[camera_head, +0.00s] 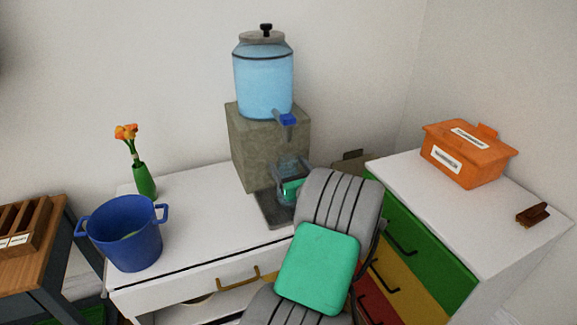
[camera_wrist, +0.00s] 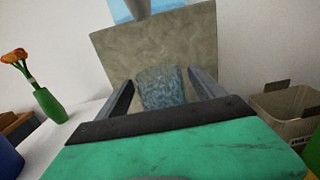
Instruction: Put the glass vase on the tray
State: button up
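The glass vase (camera_wrist: 164,88) is a bluish, mottled clear vessel between the two fingers of my gripper (camera_wrist: 161,76) in the wrist view. The fingers stand close along both its sides; I cannot tell whether they touch it. In the head view, the vase (camera_head: 290,167) stands in front of the stone block under the dispenser's tap, partly hidden by my gripper (camera_head: 291,180). The dark grey tray (camera_head: 270,213) lies on the white cabinet at the block's foot, its right part hidden by my arm. I cannot tell whether the vase's base rests on it.
The blue water dispenser (camera_head: 263,80) stands on the stone block (camera_head: 250,150) just behind. A blue pot (camera_head: 127,240) and a green vase with orange flowers (camera_head: 144,180) are at the left. An orange box (camera_head: 468,155) sits on the right cabinet. The cabinet top between pot and tray is clear.

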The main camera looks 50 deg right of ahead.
jog(key=shift+r, duration=0.25)
jog(key=v, duration=1.2)
jog(key=w+a+f+n+g+y, duration=0.3)
jog(key=w+a+n+y, duration=0.35)
jog(key=a+n, duration=0.55)
jog(key=w+a+f+n+g+y, duration=0.2)
jog(key=w+a+f+n+y, duration=0.25)
jog(key=w+a+n, duration=0.65)
jog(key=s+a+r+n+g+h, duration=0.1)
jog(key=s+a+n+g, duration=0.7)
jog(key=s+a+n, duration=0.7)
jog(key=a+n, duration=0.3)
jog(key=n, duration=0.1)
jog(key=shift+s+a+r+h+b, duration=0.3)
jog(key=shift+s+a+r+h, duration=0.05)
jog(key=shift+h, duration=0.05)
